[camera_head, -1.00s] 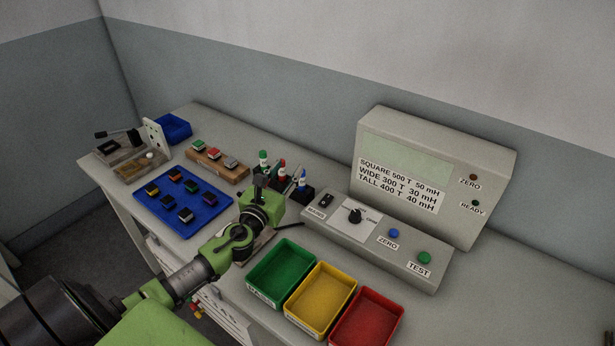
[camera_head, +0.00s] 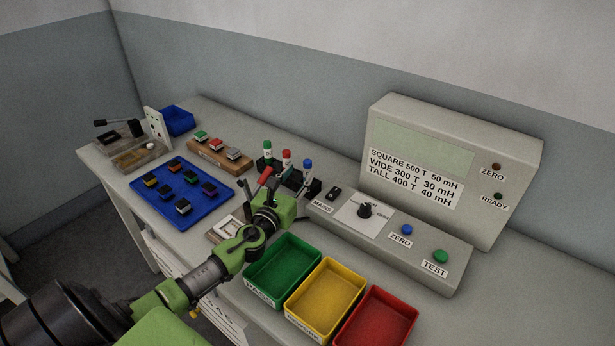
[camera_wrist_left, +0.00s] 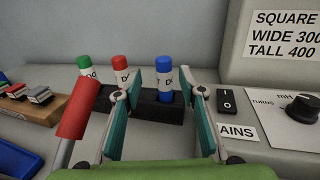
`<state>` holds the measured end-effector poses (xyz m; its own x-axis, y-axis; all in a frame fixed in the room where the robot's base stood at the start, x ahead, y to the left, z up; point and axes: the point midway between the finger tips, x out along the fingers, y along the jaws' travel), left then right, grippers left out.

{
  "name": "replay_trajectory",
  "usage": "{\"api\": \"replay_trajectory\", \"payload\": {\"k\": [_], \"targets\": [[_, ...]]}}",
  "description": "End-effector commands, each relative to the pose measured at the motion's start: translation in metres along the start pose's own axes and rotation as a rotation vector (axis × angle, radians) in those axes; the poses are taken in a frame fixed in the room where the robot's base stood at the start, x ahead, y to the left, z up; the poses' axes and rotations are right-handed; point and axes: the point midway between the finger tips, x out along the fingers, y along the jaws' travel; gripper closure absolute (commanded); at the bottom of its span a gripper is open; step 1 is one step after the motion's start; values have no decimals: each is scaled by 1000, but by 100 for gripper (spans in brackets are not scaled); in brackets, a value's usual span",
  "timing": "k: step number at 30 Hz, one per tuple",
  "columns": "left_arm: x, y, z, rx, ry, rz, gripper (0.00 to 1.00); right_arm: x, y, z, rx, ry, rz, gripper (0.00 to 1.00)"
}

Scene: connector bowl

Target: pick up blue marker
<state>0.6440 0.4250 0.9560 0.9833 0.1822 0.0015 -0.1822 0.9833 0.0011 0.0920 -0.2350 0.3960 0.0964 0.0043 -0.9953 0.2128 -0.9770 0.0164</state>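The blue marker (camera_head: 307,166) stands upright at the right end of a black holder (camera_head: 315,187), with a red marker (camera_head: 286,158) and a green marker (camera_head: 267,150) to its left. My left gripper (camera_head: 265,188) is in front of the holder, empty. In the left wrist view its fingers (camera_wrist_left: 163,84) are spread, and the blue marker (camera_wrist_left: 164,66) shows between the fingertips, closer to the right one. The gap in depth between fingertips and marker is hard to tell. My right gripper is in neither view.
A red-handled tool (camera_wrist_left: 78,108) stands close to the left finger. Right of the holder is a control box (camera_head: 395,240) with switch and knob. Green (camera_head: 250,284), yellow (camera_head: 296,317) and red bins stand in front. A blue tray (camera_head: 147,199) with several parts lies left.

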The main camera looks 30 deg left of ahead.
Motion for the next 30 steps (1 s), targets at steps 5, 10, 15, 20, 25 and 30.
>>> {"api": "replay_trajectory", "payload": {"k": [5, 10, 15, 20, 25, 30], "targets": [[17, -3, 2, -4, -1, 1, 63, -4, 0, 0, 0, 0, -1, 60], [41, -7, 2, -2, -1, 1, 63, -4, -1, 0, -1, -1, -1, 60], [54, -6, 1, -1, 1, 0, 63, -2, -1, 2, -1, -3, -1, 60], [56, -7, 1, -1, 1, -1, 63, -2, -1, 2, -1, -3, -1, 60], [56, -6, 1, -1, 1, 0, 81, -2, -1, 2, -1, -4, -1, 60], [55, -6, 1, -1, 1, 0, 100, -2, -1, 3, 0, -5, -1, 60]]}}
